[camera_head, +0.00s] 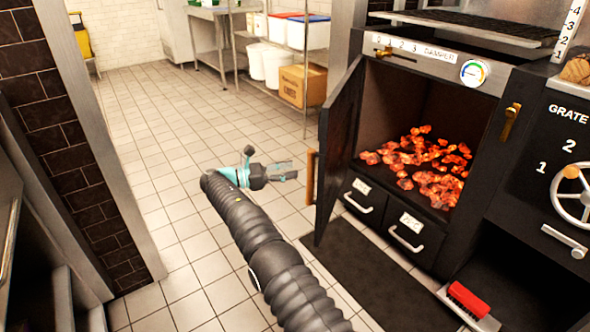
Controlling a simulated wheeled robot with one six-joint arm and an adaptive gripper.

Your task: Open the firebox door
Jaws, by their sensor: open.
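The firebox door (340,150) is a black panel hinged at the left side of the firebox. It stands swung wide open toward the left, seen nearly edge-on. Its wooden handle (311,178) is upright on the door's outer face. The firebox opening (400,105) is exposed, with glowing coals (425,165) inside. My gripper (290,170) is open and empty, just left of the handle in the picture, its fingers pointing right toward it. A small gap shows between them; the true distance in depth is hard to tell.
Below the firebox are two drawers with metal handles (407,238). A dark mat (370,275) lies in front. A red brush (468,300) sits on a low tray at right. A wheel (575,195) is far right. Tiled floor (170,130) is clear; a steel post (95,130) stands left.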

